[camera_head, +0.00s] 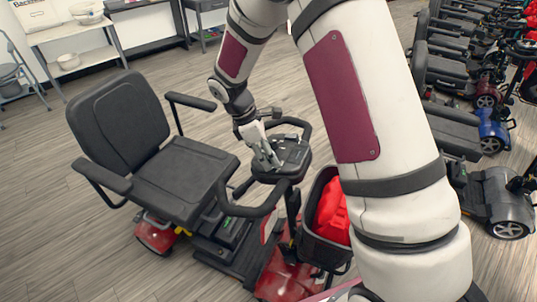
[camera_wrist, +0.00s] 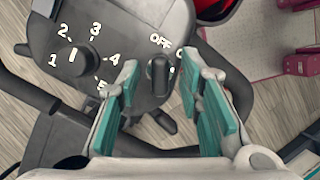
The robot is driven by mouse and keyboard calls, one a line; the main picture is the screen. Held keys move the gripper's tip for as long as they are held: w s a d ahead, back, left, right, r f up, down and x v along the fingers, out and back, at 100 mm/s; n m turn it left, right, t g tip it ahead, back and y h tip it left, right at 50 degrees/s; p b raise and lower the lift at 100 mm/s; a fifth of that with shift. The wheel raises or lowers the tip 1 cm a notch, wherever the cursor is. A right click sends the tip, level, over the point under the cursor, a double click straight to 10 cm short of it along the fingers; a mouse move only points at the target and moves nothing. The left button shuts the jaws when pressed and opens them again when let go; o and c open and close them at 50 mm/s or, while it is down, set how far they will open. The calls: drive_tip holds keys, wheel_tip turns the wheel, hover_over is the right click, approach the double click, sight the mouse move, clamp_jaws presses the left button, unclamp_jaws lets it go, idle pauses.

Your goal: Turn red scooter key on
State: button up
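The red scooter (camera_head: 285,272) has a black seat and a dark control panel (camera_head: 290,155) on its tiller. In the wrist view, the panel (camera_wrist: 115,35) carries a dial (camera_wrist: 78,58) with numbers and an "OFF" mark. The dark key (camera_wrist: 158,72) stands just below "OFF"; a second label to its right is partly hidden. My gripper (camera_head: 265,150) is over the panel. In the wrist view, my gripper (camera_wrist: 160,80) is open, with its teal-padded fingers on either side of the key. Gaps show between the key and both fingers. Depth contact is unclear.
Black handlebars (camera_head: 255,208) surround the panel. A basket (camera_head: 322,245) with a red item (camera_head: 333,208) hangs at the scooter's front. The black seat (camera_head: 150,150) is at left. Rows of other scooters (camera_head: 490,120) stand at right, and shelves (camera_head: 80,35) at back left.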

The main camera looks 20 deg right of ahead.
clamp_jaws()
drive_tip(key=shift+w+m, duration=0.1)
drive_tip(key=shift+m, duration=0.2)
drive_tip(key=m+g+b, duration=0.1)
drive_tip(key=m+b, duration=0.1)
drive_tip(key=m, duration=0.2)
drive_tip(key=shift+w+m+y, duration=0.1)
drive_tip(key=shift+m+y, duration=0.2)
drive_tip(key=shift+m, duration=0.1)
drive_tip(key=m+g+y+b, duration=0.1)
drive_tip(key=m, duration=0.5)
drive_tip(key=shift+d+m, duration=0.1)
drive_tip(key=shift+m, duration=0.2)
drive_tip(key=shift+y, duration=0.3)
unclamp_jaws()
drive_tip(key=shift+r, duration=0.1)
